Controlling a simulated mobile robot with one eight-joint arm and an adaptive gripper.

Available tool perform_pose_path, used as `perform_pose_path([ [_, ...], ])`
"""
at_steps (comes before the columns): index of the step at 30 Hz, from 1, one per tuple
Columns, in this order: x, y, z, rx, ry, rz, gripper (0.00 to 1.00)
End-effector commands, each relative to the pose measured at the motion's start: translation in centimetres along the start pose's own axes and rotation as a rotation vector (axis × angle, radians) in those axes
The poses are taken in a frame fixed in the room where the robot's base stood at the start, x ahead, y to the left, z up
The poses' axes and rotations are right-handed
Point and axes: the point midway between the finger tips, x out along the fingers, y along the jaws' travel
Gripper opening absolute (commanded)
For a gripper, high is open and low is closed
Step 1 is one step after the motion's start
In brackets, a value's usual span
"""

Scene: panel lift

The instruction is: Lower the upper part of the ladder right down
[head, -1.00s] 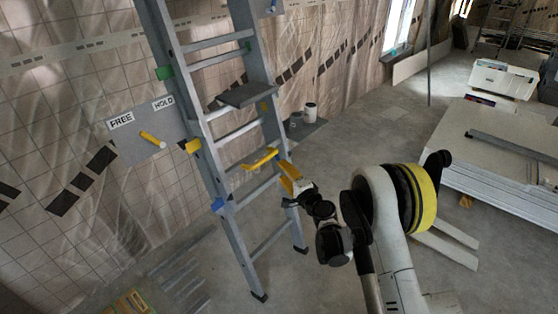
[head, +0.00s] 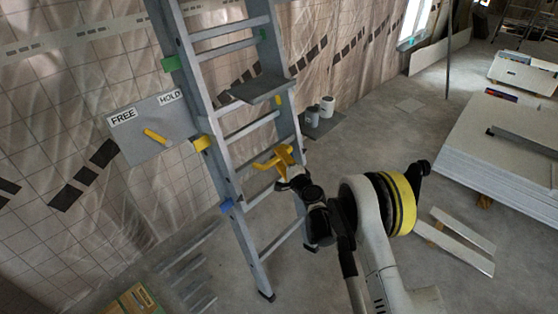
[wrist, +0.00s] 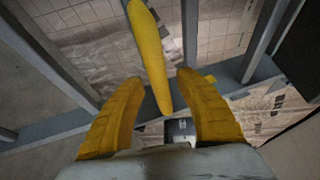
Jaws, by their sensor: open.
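The grey ladder (head: 222,165) stands upright in the middle of the head view, its feet on the floor. A yellow handle (head: 261,164) sticks out across it at a lower rung. My gripper (head: 281,160) is at the handle's right end. In the wrist view my gripper (wrist: 162,90) is open, and the yellow handle (wrist: 148,50) runs down between its two fingers with gaps on both sides. A grey plate (head: 136,147) marked FREE and HOLD is beside the left rail, with a slanted yellow lever (head: 155,136). Where the ladder's parts overlap is hard to tell.
Green (head: 170,64), yellow (head: 203,143) and blue (head: 226,207) tabs sit on the left rail. A grey step (head: 259,89) juts out above the handle. Pots (head: 326,106) stand behind the ladder.

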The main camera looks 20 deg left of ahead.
Motion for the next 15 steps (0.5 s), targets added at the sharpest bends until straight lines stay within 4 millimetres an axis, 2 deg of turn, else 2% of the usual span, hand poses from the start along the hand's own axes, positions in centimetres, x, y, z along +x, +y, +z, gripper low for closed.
perform_pose_path([
  [7,0.11,-0.07,-0.02,0.000,0.000,0.000,0.41],
  [8,0.11,-0.07,-0.02,0.000,0.000,0.000,0.37],
  [10,0.10,-0.07,-0.03,0.000,0.000,0.000,0.15],
  [12,0.09,-0.07,-0.03,0.000,0.000,0.000,0.00],
  [15,0.09,-0.07,-0.04,0.000,0.000,0.000,0.00],
])
